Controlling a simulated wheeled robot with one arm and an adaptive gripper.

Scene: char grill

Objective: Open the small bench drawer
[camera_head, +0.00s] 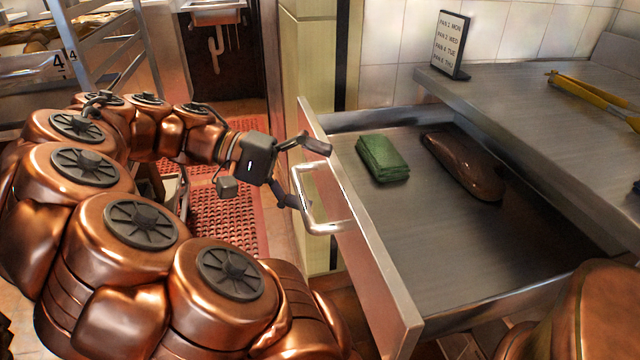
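The small bench drawer (450,265) is pulled well out from under the steel bench, so its inside shows. Its front panel (362,250) faces left and carries a metal bar handle (322,200). A folded green cloth (382,158) and a dark brown, glossy oblong thing (464,165) lie in the drawer. My gripper (308,174) is at the handle's far end, with its fingers spread apart, one above and one below. I cannot tell whether a finger touches the handle.
The steel bench top (540,110) is above the drawer at right, with yellow-handled tongs (590,92) and a small sign (450,45). A tray rack (105,50) stands at back left. A red perforated mat (225,205) covers floor behind my arm.

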